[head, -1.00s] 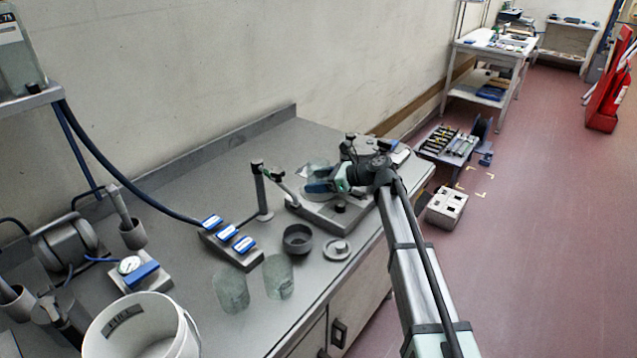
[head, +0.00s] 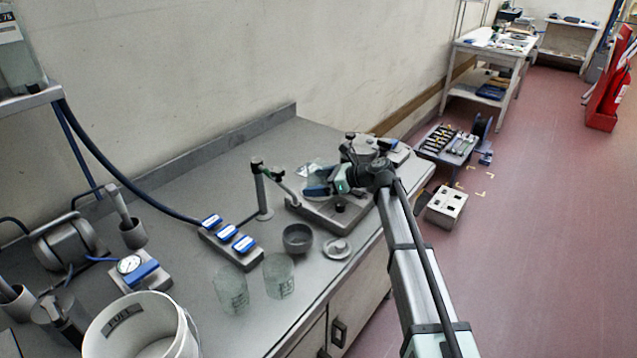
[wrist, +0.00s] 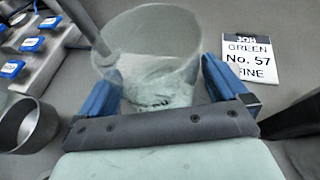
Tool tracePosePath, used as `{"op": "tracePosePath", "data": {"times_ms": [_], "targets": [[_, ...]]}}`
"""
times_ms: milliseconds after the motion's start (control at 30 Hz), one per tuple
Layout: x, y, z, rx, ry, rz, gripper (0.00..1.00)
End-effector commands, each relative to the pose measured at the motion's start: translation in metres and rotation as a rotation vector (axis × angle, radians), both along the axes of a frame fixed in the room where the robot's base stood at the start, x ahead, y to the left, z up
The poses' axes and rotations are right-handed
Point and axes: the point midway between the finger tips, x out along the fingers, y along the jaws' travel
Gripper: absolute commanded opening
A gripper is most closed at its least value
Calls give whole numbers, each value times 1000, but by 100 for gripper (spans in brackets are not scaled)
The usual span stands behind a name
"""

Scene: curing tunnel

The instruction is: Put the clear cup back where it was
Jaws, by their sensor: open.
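A clear cup (wrist: 150,50) stands between the blue fingers of my gripper (wrist: 160,95) in the wrist view. The fingers are open, one on each side of it; I cannot tell whether they touch it. In the head view my gripper (head: 318,190) is at the far part of the bench, by a grey stand base (head: 322,216), and largely hides this cup (head: 312,170). Whether the cup rests on the base is hidden. Two more clear cups (head: 231,290) (head: 279,277) stand near the bench's front edge.
A post with a slanted rod (head: 263,190) stands left of my gripper; the rod (wrist: 92,25) passes by the cup's rim. A dark bowl (head: 297,239), a round lid (head: 337,249), blue switches (head: 228,233) and a white bucket (head: 140,325) are nearby. A job card (wrist: 250,60) lies right of the cup.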

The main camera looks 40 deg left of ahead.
Motion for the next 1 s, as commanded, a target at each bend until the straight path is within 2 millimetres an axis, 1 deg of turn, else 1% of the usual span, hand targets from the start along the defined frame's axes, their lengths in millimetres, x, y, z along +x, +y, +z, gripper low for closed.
{"op": "tracePosePath", "data": {"times_ms": [67, 167, 500, 700, 833, 1000], "targets": [[1, -3, 3, 0, 0, -1, 100], [4, -14, 8, 0, 0, -1, 100], [22, -69, 31, 0, -1, -2, 100], [30, -93, 42, 0, 0, -1, 100], [33, -102, 45, 0, 0, 0, 100], [34, -106, 47, 0, 0, 1, 100]]}}
